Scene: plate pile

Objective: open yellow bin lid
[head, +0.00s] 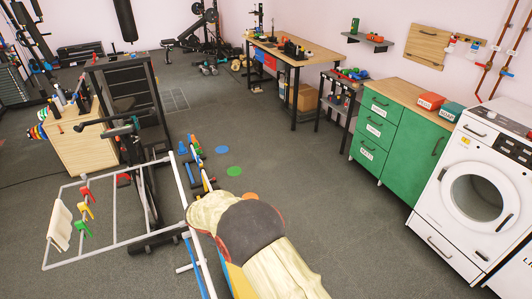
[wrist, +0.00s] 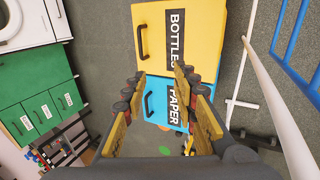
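The yellow bin lid (wrist: 205,20) fills the top middle of the wrist view. It bears a black label reading BOTTLES and has a dark handle (wrist: 142,42) on its left side. The lid looks shut. My gripper (wrist: 160,72) is open and empty, its two fingers apart in front of the bins, with the yellow lid showing beyond the fingertips. In the head view my arm covers the bottom middle and hides the gripper. A yellow strip (head: 236,282), likely the bin, shows beside the arm.
A blue bin (wrist: 160,90) labelled PAPER adjoins the yellow one, with its own handle. White and blue rack bars (wrist: 285,50) stand right of the bins. In the head view, a drying rack (head: 88,262) stands left and green cabinets (head: 375,135) and a washer (head: 440,240) stand right.

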